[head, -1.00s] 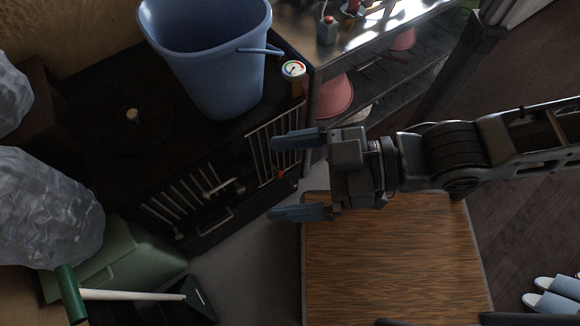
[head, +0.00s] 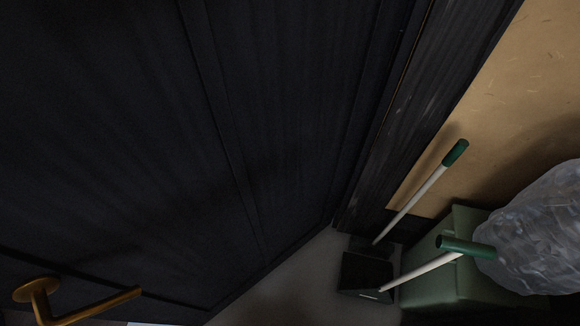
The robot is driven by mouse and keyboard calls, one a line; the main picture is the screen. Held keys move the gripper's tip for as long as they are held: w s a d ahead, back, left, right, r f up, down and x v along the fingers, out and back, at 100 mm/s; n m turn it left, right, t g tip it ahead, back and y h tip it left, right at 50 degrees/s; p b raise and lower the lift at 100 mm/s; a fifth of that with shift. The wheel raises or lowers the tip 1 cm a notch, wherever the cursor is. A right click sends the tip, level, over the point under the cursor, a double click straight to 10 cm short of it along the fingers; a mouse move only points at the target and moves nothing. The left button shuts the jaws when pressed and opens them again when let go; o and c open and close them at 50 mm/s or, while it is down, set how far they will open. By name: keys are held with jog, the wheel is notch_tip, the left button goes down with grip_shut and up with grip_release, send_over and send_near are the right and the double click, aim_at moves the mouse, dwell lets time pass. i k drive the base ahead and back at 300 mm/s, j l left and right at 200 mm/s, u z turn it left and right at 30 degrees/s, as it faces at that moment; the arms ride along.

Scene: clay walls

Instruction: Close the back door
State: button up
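A dark, nearly black panelled door (head: 290,110) fills the left and middle of the head view. A brass lever handle (head: 85,303) is on it at the bottom left. The door's right side meets a dark wooden frame (head: 425,110) beside the clay wall. The lower edge of the door runs slanting over a pale grey floor. How far the door stands from its frame on the handle side is out of the picture. My gripper is not in view now.
Right of the frame are a clay wall (head: 500,100), a green box (head: 455,270), a dustpan (head: 365,272) and green-tipped poles (head: 455,153). A clear plastic bag (head: 540,235) bulges at the right edge. A bare patch of floor (head: 290,292) shows at the bottom.

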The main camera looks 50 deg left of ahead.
aim_at(182, 151)
jog(key=k+l+u, duration=0.5)
jog(key=k+u, duration=0.25)
jog(key=k, duration=0.05)
